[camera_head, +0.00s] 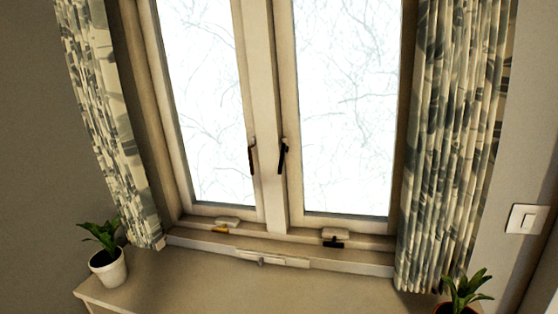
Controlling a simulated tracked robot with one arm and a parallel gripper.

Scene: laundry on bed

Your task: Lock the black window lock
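A black window lock (334,242) sits on the bottom rail of the right window pane, below a pale mount, with its dark handle lying roughly level. A second lock with a yellow-brown handle (220,229) sits on the bottom rail of the left pane. Two dark upright window handles, the left one (251,158) and the right one (283,156), are on the frame beside the middle post. The window (265,110) looks shut. My gripper is not in view, so its state is hidden.
A sill or ledge (190,284) runs below the window, with a potted plant (108,267) at its left and another plant (464,290) at the lower right. Patterned curtains hang on the left (107,120) and right (455,130). A light switch (527,219) is on the right wall.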

